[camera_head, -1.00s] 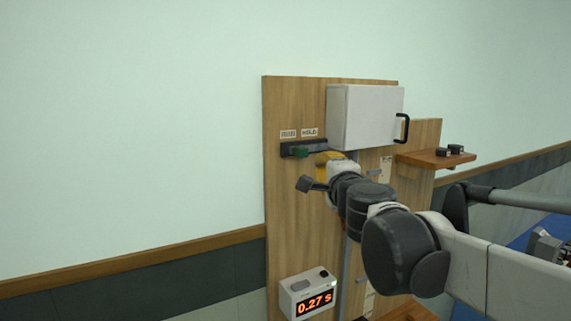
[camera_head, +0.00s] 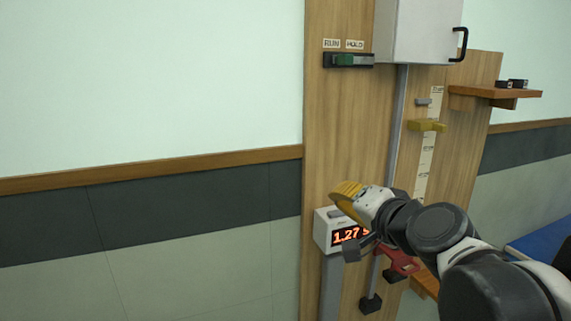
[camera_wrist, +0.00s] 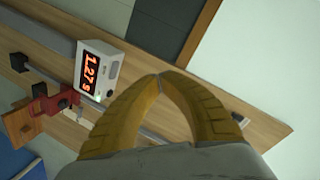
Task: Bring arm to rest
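My gripper (camera_head: 346,190) has yellow ribbed fingers and is in front of the wooden board, just above and overlapping the timer box in the head view. In the wrist view my gripper (camera_wrist: 162,75) has its two curved fingertips meeting, with nothing between them. The white timer box (camera_head: 322,232) reads 1.27 in orange digits, its right part hidden behind my arm; it also shows fully in the wrist view (camera_wrist: 112,68). The green slider handle (camera_head: 345,60) sits in its dark track under the RUN and HOLD labels, well above my gripper.
A white cabinet (camera_head: 415,30) with a black handle is at the top of the board (camera_head: 340,130). A yellow block (camera_head: 427,125) is beside a scale strip. A red part (camera_head: 402,260) is behind my arm. A wooden shelf (camera_head: 500,93) juts out at right. Open wall is left.

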